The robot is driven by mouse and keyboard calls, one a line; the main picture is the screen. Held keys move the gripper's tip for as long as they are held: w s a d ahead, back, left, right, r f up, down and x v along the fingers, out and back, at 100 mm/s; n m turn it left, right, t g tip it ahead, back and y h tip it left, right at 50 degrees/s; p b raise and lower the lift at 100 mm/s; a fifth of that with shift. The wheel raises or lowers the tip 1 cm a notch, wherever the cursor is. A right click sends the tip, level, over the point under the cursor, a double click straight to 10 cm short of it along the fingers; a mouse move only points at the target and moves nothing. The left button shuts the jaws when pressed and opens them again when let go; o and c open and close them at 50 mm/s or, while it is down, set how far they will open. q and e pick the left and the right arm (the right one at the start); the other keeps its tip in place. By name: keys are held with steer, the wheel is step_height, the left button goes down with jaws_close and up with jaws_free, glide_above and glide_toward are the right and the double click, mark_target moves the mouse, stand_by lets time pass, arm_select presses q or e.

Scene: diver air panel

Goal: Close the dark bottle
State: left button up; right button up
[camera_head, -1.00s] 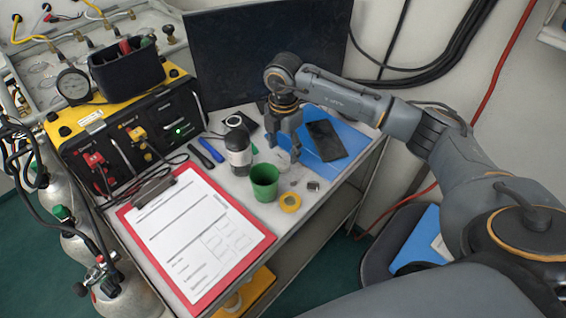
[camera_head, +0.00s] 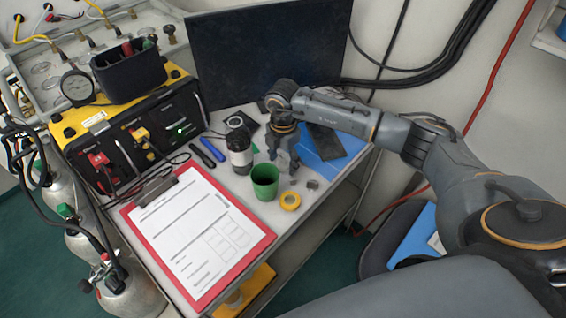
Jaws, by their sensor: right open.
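The dark bottle (camera_head: 239,158) stands upright on the cart top, with a pale label around its middle and a black upper part. Whether its mouth is covered is too small to tell. My right gripper (camera_head: 283,164) points down just right of the bottle and behind the green cup (camera_head: 265,181). Its fingers are open, and I see nothing held between them. A small dark grey piece (camera_head: 312,184) lies to the right of the cup; I cannot tell if it is a cap. My left gripper is not in view.
A red clipboard (camera_head: 263,247) covers the front left. Blue and black pens (camera_head: 213,149) lie left of the bottle. A dark phone (camera_head: 326,142) on a blue folder is behind my arm. A monitor (camera_head: 265,50) stands behind.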

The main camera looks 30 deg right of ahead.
steer(key=c, duration=0.8)
steer(key=shift+r, duration=0.15)
steer(key=shift+r+b, duration=0.25)
steer(key=shift+b, duration=0.05)
step_height(320, 180, up, 2)
steer(key=shift+w+b, duration=0.1)
steer(key=shift+b, duration=0.5)
steer(key=s+a+r+b, duration=0.3)
steer(key=s+a+r, duration=0.3)
steer(key=s+r, duration=0.4)
steer(key=shift+s+r, duration=0.15)
steer(key=shift+s, duration=1.25)
